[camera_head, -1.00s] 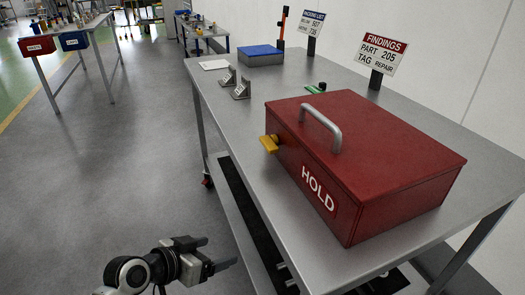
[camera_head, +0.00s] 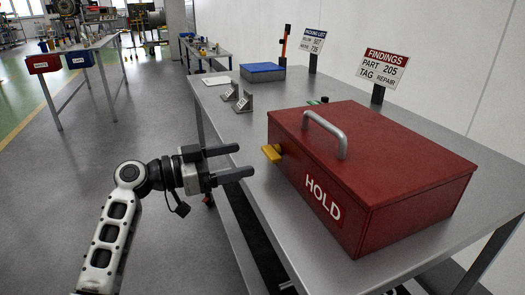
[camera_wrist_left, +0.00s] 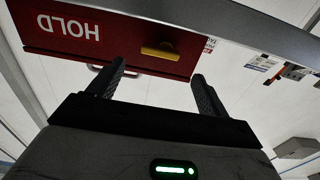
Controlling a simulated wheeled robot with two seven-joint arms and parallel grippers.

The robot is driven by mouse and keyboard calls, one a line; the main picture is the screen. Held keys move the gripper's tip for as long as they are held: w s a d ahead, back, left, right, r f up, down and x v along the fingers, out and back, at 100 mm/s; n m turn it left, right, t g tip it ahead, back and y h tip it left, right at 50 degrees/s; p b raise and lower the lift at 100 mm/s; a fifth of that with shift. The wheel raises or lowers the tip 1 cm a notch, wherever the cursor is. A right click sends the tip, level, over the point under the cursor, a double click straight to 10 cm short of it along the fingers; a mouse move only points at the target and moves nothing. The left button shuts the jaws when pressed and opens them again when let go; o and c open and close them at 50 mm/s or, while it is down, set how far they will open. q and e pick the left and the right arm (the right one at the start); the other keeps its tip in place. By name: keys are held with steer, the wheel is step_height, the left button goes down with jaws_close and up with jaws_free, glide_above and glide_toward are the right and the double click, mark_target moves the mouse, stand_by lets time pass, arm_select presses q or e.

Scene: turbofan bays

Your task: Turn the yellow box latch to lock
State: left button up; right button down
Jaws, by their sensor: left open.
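A red box (camera_head: 365,170) with a grey top handle and the word HOLD on its front stands on the steel table. Its yellow latch (camera_head: 271,153) sticks out at the left end of the front face. My left gripper (camera_head: 246,160) is open and empty, to the left of the latch and apart from it, with its fingers pointing right. In the left wrist view, the picture is upside down; the yellow latch (camera_wrist_left: 160,52) shows beyond the gap between the open fingers, on the red box (camera_wrist_left: 105,40). My right gripper is not in view.
The steel table (camera_head: 225,125) also holds two metal brackets (camera_head: 238,98), a blue-lidded box (camera_head: 262,72) and a FINDINGS sign (camera_head: 383,68) near the wall. Open floor (camera_head: 120,130) lies to the left. Another table with red and blue bins (camera_head: 78,59) stands farther off.

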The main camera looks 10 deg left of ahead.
mark_target(266, 154)
arm_select(q)
steer(key=x, duration=0.5)
steer(key=shift+w+d+p, duration=0.2)
steer(key=shift+d+p, duration=0.1)
steer(key=shift+w+d, duration=0.3)
steer(key=shift+d, duration=0.1)
steer(key=c, duration=1)
